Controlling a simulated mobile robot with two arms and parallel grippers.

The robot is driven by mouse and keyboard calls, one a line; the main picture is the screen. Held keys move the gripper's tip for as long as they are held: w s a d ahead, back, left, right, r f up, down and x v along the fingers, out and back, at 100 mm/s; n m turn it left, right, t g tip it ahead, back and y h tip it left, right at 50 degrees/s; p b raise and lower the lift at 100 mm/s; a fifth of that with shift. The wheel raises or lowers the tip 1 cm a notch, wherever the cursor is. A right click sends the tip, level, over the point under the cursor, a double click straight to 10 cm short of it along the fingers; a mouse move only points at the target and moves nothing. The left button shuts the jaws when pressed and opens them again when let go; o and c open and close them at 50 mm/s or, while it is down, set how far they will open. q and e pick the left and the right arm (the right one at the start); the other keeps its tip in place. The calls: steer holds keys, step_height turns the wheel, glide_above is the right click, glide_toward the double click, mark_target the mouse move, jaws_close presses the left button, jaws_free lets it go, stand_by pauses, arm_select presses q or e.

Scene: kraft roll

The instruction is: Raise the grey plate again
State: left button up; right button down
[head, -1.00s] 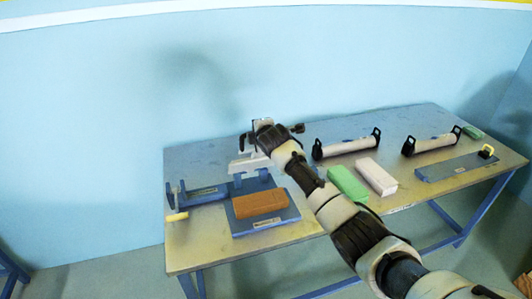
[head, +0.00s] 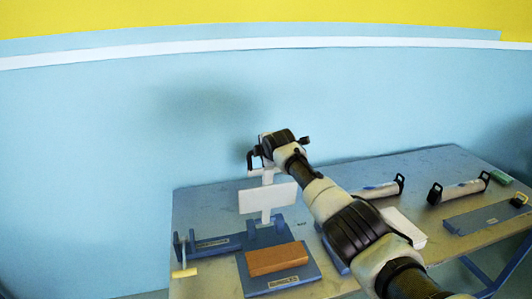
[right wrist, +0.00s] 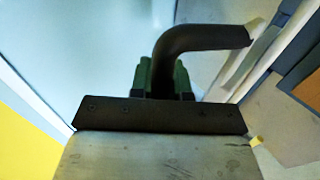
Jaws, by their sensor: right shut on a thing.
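The grey plate (head: 267,197) shows pale and upright in the head view, raised above the blue base (head: 215,244) at the table's left. A pale post (head: 265,217) shows below it. My right gripper (head: 254,160) is at the top of this fixture. In the right wrist view its green fingertips (right wrist: 163,78) are shut on a bent black handle (right wrist: 205,40). The handle runs right to a pale upright part (right wrist: 262,55). My gripper hides part of the joint between handle and plate. My left gripper is not in view.
A brown block (head: 277,259) lies on a blue board (head: 287,283) in front of the fixture. A white block (head: 404,226), two pale rollers with black ends (head: 462,190) and a blue strip (head: 487,217) lie to the right, partly behind my arm.

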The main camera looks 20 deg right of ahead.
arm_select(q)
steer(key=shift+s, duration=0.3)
arm_select(e)
steer(key=shift+s+f, duration=0.15)
steer(key=shift+f, duration=0.35)
steer(key=c, duration=1.4)
jaws_free()
steer(key=shift+w+a, duration=0.1)
steer(key=shift+w, duration=0.1)
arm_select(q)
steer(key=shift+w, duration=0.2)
arm_select(e)
steer(key=shift+r, duration=0.15)
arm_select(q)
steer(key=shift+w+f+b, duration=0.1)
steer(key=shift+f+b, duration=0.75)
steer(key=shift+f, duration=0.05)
arm_select(e)
steer(key=v, duration=1)
steer(key=shift+s+r, duration=0.25)
steer(key=shift+s, duration=0.05)
